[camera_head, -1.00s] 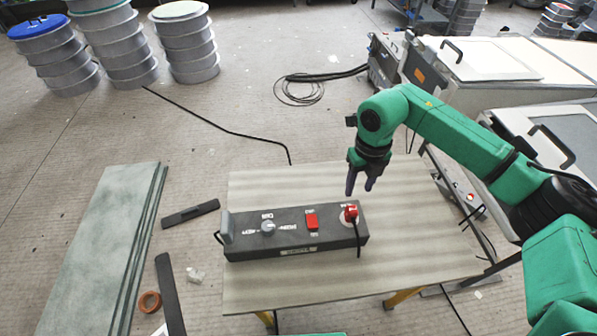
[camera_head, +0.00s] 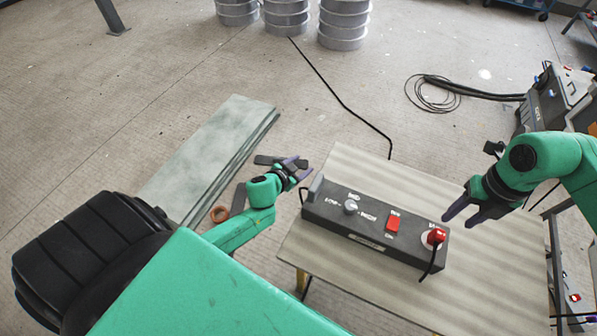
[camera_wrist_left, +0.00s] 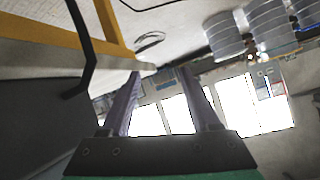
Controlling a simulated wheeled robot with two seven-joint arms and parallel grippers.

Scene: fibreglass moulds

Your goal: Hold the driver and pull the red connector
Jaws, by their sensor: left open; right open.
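The driver (camera_head: 340,220) is a long dark box on the table, with a grey knob, a red switch (camera_head: 393,222) and a grey end handle. The red connector (camera_head: 436,236) is plugged into its right end, with a black cable hanging from it. My left gripper (camera_head: 299,169) is open and empty, beside the driver's left end near the grey handle. Its two spread fingers also show in the left wrist view (camera_wrist_left: 160,80), with nothing between them. My right gripper (camera_head: 461,215) is open, just above and to the right of the red connector, apart from it.
The table (camera_head: 480,285) has bare room right of the driver. Grey drums (camera_head: 345,22) stand at the back. A black cable (camera_head: 335,95) crosses the floor.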

